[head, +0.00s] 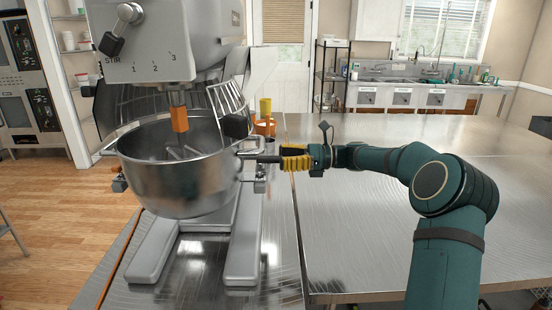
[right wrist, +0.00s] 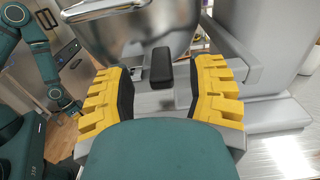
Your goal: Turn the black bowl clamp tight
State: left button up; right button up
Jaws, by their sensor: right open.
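The black bowl clamp (head: 268,158) is a short dark handle on the right side of the steel mixer bowl (head: 170,185). In the right wrist view the clamp (right wrist: 160,68) stands in front of the bowl, between the two yellow fingers and a little ahead of them. My right gripper (head: 285,160) reaches it from the right. In the right wrist view this gripper (right wrist: 163,92) is open, with a gap to the clamp on both sides.
The grey mixer (head: 150,40) stands on a steel table (head: 370,240), with its whisk guard (head: 228,100) above the bowl. An orange container and a yellow one (head: 265,107) are behind the bowl. The table to the right is mostly clear around my right arm.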

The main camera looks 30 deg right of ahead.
aim_at(270, 163)
jog(key=shift+x, duration=1.25)
jog(key=shift+c, duration=0.4)
grip_shut()
